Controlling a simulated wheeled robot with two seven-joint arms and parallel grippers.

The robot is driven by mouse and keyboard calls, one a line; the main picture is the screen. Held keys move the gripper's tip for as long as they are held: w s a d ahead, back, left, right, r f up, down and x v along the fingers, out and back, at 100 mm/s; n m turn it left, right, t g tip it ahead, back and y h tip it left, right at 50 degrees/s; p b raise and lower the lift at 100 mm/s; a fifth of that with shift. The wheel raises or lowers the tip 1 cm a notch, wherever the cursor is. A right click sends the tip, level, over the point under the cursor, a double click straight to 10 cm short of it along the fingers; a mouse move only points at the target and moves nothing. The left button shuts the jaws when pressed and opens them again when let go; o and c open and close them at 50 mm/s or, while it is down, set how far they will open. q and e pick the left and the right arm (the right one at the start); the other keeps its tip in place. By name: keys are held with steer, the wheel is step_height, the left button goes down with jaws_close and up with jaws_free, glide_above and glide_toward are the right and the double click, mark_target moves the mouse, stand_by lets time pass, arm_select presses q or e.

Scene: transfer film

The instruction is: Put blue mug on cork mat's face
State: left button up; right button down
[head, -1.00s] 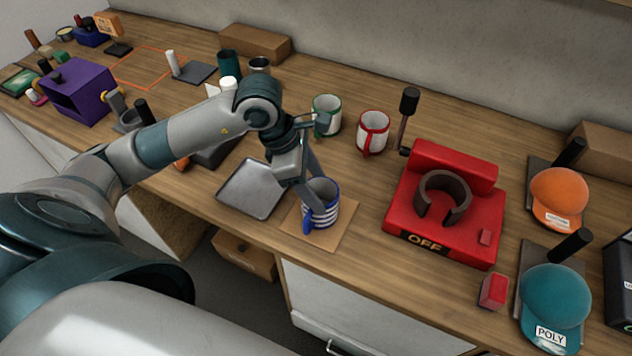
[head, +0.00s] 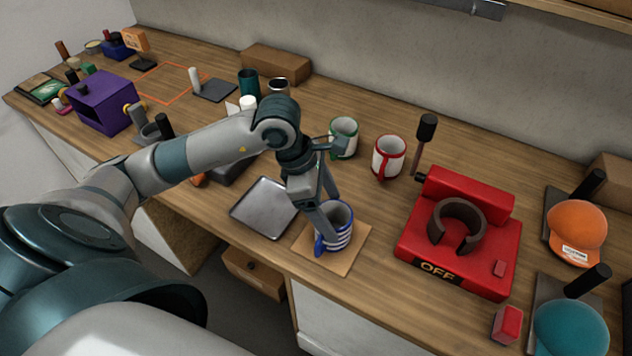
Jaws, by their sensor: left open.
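The blue mug (head: 340,236), with blue and white stripes and a blue handle, stands upright on the cork mat (head: 345,262) near the table's front edge. My left gripper (head: 328,218) is open at the mug's rim, its fingers pointing down around the mug's left side. The arm hides part of the mug's rim, and I cannot tell whether a finger touches it. My right gripper is not in view.
A grey metal tray (head: 262,208) lies left of the mat. A red mug press (head: 462,235) stands to the right. A green-trimmed mug (head: 345,135) and a red-trimmed mug (head: 388,158) stand behind. Bare wood lies between the mat and the press.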

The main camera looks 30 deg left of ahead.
arm_select(q)
steer(key=b+v, duration=0.2)
steer(key=v, duration=1)
steer(key=shift+b, duration=0.4)
steer(key=shift+d, duration=0.1)
